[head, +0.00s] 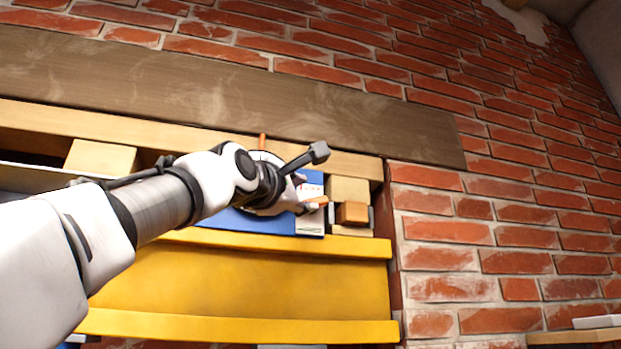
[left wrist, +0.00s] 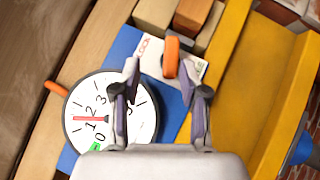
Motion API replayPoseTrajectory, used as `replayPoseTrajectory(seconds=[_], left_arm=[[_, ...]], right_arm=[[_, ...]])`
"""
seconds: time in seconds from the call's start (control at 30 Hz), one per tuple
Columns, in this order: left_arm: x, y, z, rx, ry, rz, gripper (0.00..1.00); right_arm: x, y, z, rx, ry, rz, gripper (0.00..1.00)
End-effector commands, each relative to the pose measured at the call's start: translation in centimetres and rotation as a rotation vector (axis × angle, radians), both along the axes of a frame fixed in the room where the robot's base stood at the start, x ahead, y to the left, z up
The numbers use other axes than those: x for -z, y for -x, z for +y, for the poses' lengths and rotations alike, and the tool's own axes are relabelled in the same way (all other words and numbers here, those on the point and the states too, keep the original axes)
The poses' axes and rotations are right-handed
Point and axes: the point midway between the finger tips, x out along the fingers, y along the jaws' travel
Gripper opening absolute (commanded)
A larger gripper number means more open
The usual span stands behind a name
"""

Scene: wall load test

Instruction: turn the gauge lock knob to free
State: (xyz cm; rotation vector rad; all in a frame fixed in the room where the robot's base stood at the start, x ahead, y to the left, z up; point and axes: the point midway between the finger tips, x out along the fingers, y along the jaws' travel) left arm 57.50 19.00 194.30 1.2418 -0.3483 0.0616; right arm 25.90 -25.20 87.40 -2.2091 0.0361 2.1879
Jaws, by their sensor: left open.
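The gauge lock knob (left wrist: 171,57) is a small orange bar on a white label plate (left wrist: 148,62). LOCK reads at the plate's upper left in the left wrist view; the other word is mostly hidden. My left gripper (left wrist: 160,80) is open, its fingers on either side of the knob, with a gap at each side; I cannot tell any contact. In the head view the knob (head: 317,201) shows by my left fingertips (head: 305,193). The round white gauge (left wrist: 88,118) has a red needle near 1 and 2 and is partly covered by my finger. My right gripper is not in view.
The gauge and plate sit on a blue board (head: 240,221). Wooden blocks (head: 350,189) stand right of it. A yellow beam (head: 240,280) runs below and a grey-brown plank (head: 200,88) above. An orange peg (left wrist: 57,88) sticks out at the gauge's rim. Brick wall (head: 480,235) lies right.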

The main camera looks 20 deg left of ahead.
Motion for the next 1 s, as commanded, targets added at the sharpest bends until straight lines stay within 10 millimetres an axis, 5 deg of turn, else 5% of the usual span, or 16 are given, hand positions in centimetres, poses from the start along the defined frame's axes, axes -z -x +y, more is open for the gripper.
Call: replayPoseTrajectory(seconds=[0.03, 0.2, 0.57, 0.7, 1.0], left_arm=[[-1.3, -1.0, -0.2, 0.002, -0.001, 0.007, 0.44], [-1.3, -2.4, -0.4, 0.005, -0.002, 0.004, 0.44], [-0.7, -2.9, -0.4, -0.001, 0.000, 0.003, 0.44], [-0.7, -2.9, -0.4, -0.002, 0.000, 0.002, 0.01], [-1.0, -2.9, -0.4, 0.000, -0.010, 0.006, 0.00]], right_arm=[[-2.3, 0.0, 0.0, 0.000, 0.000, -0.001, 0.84], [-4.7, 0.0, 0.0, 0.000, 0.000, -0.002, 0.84], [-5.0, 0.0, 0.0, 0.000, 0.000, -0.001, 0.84], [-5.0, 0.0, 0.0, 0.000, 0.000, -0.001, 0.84], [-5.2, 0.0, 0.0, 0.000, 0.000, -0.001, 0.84]])
